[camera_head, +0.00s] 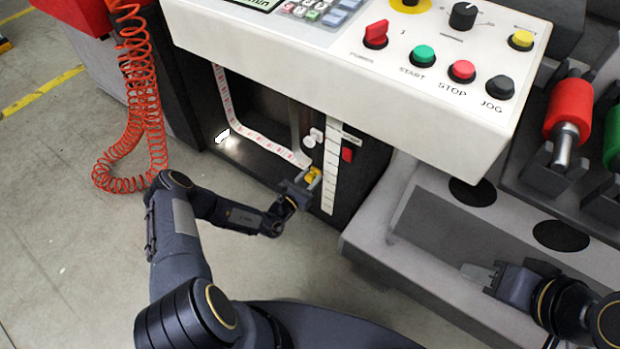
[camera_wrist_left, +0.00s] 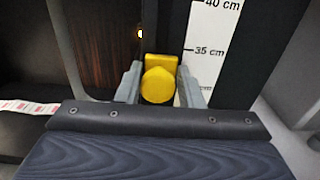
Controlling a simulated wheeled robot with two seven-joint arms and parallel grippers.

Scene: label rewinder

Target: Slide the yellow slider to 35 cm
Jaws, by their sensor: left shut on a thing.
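The yellow slider (camera_wrist_left: 159,83) stands in the left wrist view beside the white scale (camera_wrist_left: 213,45), which carries 40 cm and 35 cm marks. The slider's top edge looks about level with the 35 cm mark, and its round knob sits lower. My left gripper (camera_wrist_left: 160,86) has a finger on each side of the knob and is shut on it. In the head view the slider (camera_head: 314,175) is partly hidden by the left gripper (camera_head: 307,180), beside the scale (camera_head: 331,170). My right gripper (camera_head: 482,276) is at the lower right, away from the slider; its opening is unclear.
The control panel (camera_head: 400,80) with buttons and a red switch overhangs the slider. A red-marked label strip (camera_head: 262,143) runs left of it. A red roller (camera_head: 568,110) stands at the right.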

